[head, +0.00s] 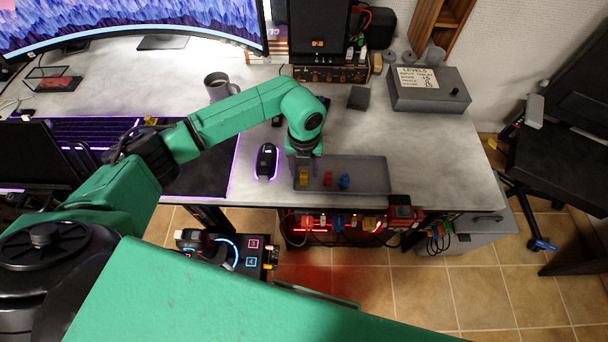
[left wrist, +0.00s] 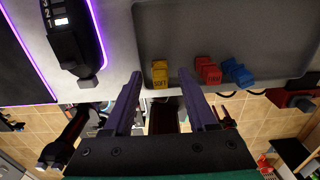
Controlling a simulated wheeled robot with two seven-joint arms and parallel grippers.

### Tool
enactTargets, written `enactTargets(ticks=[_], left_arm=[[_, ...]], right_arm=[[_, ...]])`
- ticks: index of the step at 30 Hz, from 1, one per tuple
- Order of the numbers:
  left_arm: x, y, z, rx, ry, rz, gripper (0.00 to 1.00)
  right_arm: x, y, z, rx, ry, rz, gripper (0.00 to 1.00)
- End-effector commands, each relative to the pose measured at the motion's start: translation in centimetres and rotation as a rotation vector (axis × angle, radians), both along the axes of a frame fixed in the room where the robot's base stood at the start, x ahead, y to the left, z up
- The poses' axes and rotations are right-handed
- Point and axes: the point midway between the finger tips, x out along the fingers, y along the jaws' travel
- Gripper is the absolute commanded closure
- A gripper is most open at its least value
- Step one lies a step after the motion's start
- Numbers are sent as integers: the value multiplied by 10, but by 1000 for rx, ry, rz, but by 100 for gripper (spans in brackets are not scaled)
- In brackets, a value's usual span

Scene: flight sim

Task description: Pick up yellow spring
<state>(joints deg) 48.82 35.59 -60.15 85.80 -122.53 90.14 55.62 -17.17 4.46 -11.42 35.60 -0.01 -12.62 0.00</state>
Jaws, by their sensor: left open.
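The yellow spring (head: 304,177) sits at the left end of the grey tray (head: 365,170) on the desk, as a small yellow block. It also shows in the left wrist view (left wrist: 160,74), near the tray's front edge. My left gripper (head: 303,165) is above the left part of the tray. In the left wrist view its two fingers (left wrist: 158,76) are apart, and the yellow spring appears between their tips without visible contact. My right gripper is not in view.
A red piece (head: 328,178) and a blue piece (head: 344,181) lie right of the yellow one in the tray. A black mouse (head: 266,160) is left of the tray. A grey box (head: 428,92) stands behind right. The desk right of the tray is clear.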

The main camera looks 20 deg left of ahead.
Motion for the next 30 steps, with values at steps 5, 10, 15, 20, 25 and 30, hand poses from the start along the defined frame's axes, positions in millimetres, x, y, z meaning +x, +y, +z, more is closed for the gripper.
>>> enactTargets(ticks=[5,10,15,20,25,30], left_arm=[[0,0,0,0,0,0,73],[0,0,0,0,0,1,100],[0,0,1,0,0,1,100],[1,0,6,-1,-1,2,100],[1,0,33,-1,-4,0,100],[2,0,90,-2,-10,-1,100]], right_arm=[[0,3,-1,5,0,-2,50],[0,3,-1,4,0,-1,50],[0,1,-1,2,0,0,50],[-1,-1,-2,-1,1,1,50],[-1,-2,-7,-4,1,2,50],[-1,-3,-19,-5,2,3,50]])
